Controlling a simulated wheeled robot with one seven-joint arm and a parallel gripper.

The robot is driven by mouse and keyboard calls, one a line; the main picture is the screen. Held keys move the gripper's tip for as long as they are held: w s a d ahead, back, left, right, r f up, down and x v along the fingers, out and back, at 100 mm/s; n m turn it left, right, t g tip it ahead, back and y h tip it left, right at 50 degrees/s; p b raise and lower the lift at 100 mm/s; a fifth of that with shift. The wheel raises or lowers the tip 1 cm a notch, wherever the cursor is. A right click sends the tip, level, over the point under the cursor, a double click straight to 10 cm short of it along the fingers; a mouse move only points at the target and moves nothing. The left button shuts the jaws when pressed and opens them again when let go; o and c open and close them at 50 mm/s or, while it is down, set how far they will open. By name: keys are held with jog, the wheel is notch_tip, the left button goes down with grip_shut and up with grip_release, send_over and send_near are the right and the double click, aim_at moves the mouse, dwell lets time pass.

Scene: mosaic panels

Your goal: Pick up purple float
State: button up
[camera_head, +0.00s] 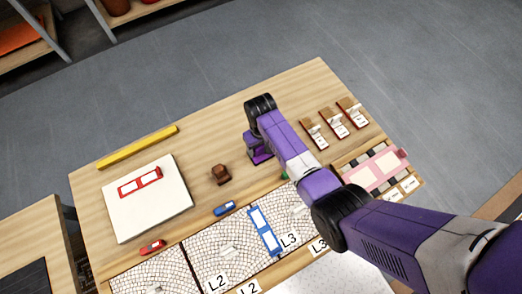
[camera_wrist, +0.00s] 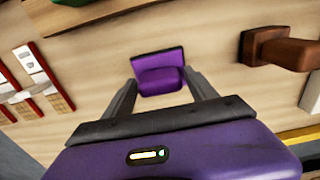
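The purple float (camera_wrist: 161,73) lies on the wooden table, a flat plate with a raised purple handle. In the wrist view it shows beyond and between the two fingers of my gripper (camera_wrist: 160,98), which are apart with nothing held. In the head view the purple float (camera_head: 259,155) is partly hidden by my purple arm, and my fingertips cannot be made out there. The wrist view does not show clearly how far above the float the fingers are.
A brown handled tool (camera_head: 221,174) stands left of the float, with a green thing (camera_head: 285,175) to the right. White-and-red tools (camera_head: 333,123) lie at the far right. A yellow bar (camera_head: 138,147) and a white board (camera_head: 150,215) are on the left. Mosaic panels (camera_head: 215,250) line the front.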

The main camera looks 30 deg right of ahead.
aim_at(261, 146)
jog(key=c, duration=1.2)
jog(key=shift+r, duration=0.1)
notch_tip(261, 146, up, 20)
jog(key=p, duration=0.2)
